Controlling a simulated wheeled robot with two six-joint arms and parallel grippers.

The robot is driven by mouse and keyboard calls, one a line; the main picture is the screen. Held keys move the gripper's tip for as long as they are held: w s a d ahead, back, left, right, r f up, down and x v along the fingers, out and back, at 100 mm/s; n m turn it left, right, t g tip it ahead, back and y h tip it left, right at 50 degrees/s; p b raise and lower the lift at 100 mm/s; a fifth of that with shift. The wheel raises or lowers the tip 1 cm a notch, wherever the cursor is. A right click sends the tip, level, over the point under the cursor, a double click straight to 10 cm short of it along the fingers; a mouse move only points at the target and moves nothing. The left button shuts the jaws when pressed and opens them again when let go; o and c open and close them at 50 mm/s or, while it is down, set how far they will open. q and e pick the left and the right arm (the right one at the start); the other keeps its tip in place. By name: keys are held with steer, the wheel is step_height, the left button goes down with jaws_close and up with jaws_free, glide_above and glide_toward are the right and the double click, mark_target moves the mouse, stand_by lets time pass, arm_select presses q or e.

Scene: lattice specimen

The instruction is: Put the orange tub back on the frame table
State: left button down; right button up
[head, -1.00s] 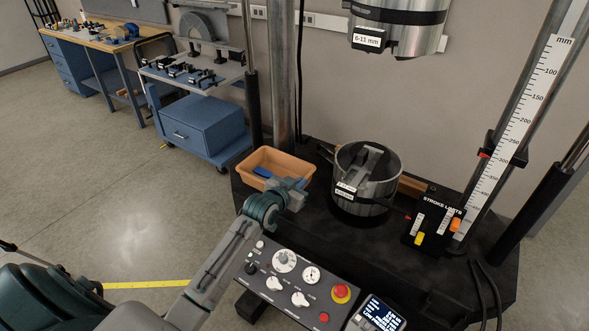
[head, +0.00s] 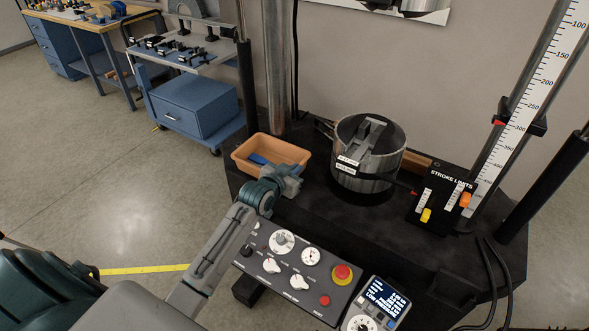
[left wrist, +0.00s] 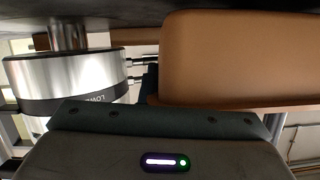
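The orange tub (head: 280,147) is upright at the back left of the black frame table (head: 300,222), by the table's left edge, with something blue inside. I cannot tell whether it rests on the table or is slightly above it. My left gripper (head: 290,181) is at the tub's front right side, hiding part of its wall. In the left wrist view, which looks upside down, the tub (left wrist: 235,60) fills the upper right, close to the gripper body. The fingertips are hidden, so their opening and any hold on the tub are unclear. My right gripper is not in view.
A metal cylinder (head: 348,177) stands right of the tub. A control panel (head: 290,275) with knobs and a red button is in front. A stroke limits box (head: 437,200) and a ruler post (head: 520,115) are at right. A column (head: 276,70) rises behind the tub.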

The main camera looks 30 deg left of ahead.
arm_select(q)
steer(key=shift+d, duration=0.1)
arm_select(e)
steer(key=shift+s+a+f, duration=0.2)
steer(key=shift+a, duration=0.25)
arm_select(q)
steer(key=shift+f, duration=0.1)
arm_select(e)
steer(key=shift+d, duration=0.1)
arm_select(q)
steer(key=shift+f, duration=0.25)
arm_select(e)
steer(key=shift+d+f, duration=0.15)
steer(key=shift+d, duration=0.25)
arm_select(q)
steer(key=shift+f+b, duration=0.35)
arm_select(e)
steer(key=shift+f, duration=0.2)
arm_select(q)
steer(key=c, duration=1.6)
jaws_free()
steer(key=shift+r, duration=0.1)
steer(key=shift+o, duration=0.2)
steer(key=shift+s, duration=0.1)
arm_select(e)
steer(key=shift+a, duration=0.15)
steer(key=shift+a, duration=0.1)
